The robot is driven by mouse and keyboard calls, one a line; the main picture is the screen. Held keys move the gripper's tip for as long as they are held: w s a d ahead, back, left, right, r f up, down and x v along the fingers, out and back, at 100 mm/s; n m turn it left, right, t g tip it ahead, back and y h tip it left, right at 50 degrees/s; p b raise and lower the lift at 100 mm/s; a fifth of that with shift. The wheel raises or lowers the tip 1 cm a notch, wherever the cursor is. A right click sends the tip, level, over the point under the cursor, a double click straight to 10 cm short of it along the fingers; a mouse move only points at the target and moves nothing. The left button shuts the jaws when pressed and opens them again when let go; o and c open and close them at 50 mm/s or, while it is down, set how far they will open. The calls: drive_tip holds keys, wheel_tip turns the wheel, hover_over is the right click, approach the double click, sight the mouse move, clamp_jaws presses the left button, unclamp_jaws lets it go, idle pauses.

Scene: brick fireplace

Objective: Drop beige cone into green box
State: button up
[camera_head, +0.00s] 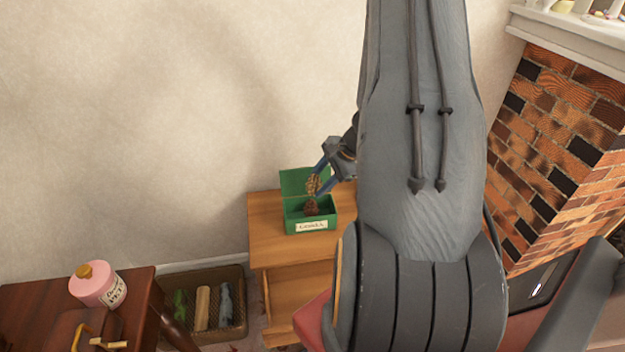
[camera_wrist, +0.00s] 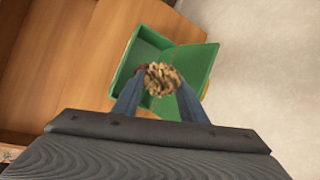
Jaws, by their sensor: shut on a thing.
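My gripper (camera_head: 323,178) is shut on a beige pine cone (camera_head: 312,185) and holds it over the green box. In the wrist view the cone (camera_wrist: 163,78) sits between the two blue fingertips (camera_wrist: 161,92), with the box behind it. The green box (camera_head: 294,225) stands on a wooden stand with its lid open and raised at the back, and has a label on its front. A darker brown cone (camera_head: 311,206) shows inside the box, below the held cone. The held cone hides part of the box's inside in the wrist view.
The wooden stand (camera_head: 265,240) has bare top left of the box. A wicker basket (camera_head: 238,325) with several long objects is on the floor. A dark table (camera_head: 30,300) at left holds a pink jar (camera_head: 98,284). A brick fireplace (camera_head: 560,130) rises at right.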

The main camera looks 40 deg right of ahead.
drive_tip(key=shift+f+b, duration=0.45)
drive_tip(key=shift+f, duration=0.6)
drive_tip(key=o, duration=1.1)
drive_tip(key=shift+r, duration=0.25)
drive_tip(key=v, duration=0.7)
drive_tip(key=shift+s+b, duration=0.15)
drive_tip(key=shift+b, duration=0.25)
drive_tip(key=shift+d+r, duration=0.1)
